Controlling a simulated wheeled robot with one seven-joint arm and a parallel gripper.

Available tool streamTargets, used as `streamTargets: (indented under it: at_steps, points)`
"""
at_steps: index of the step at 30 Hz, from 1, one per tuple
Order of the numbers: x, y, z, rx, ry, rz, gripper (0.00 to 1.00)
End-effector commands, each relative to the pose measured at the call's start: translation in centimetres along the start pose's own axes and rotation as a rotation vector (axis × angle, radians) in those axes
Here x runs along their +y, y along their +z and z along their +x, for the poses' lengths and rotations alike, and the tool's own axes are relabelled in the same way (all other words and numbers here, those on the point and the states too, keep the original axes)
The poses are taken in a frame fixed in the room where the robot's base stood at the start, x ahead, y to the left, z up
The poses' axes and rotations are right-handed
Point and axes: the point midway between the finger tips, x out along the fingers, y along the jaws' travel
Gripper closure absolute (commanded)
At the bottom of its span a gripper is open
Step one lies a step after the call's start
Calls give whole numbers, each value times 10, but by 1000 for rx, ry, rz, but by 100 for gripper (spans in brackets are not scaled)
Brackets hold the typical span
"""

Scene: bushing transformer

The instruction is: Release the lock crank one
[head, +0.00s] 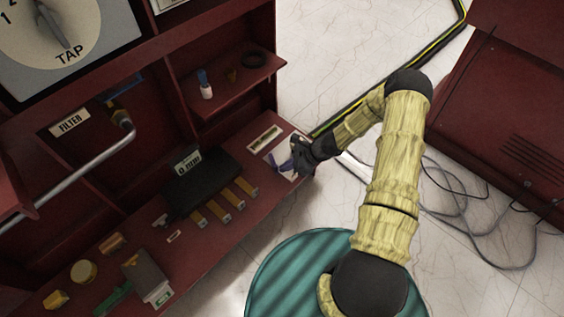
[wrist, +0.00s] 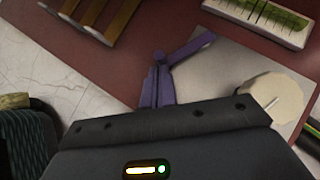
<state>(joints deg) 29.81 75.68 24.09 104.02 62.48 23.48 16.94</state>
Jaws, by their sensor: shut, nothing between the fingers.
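My gripper (head: 297,158) is over the right end of the red bench shelf, above a pale plate, and holds nothing. In the wrist view a slanted purple lever-like piece (wrist: 192,48) lies over the pale plate (wrist: 222,72), close to narrow upright purple parts in front of my gripper's dark body. A cream round knob or cylinder (wrist: 272,97) with a thin pin stands on the plate to their right. No label marks lock crank one, and I cannot tell which piece it is. My gripper hides part of the plate in the head view.
A dark box (head: 203,185) and several yellow-brown bars (head: 233,199) lie left of my gripper on the shelf. A white strip with green (head: 264,138) lies behind the plate. A metal pipe (head: 80,172) juts out at left. Cables lie on the floor at right.

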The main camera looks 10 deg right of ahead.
Motion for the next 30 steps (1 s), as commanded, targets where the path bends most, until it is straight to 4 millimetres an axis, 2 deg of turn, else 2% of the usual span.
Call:
streamTargets:
  at_steps: [5,12,20,30]
  points:
    - [5,8,1,-3,-8,12,100]
    - [10,22,15,-2,-9,12,100]
    - [9,18,18,1,-9,8,100]
    - [-3,14,15,1,-10,7,100]
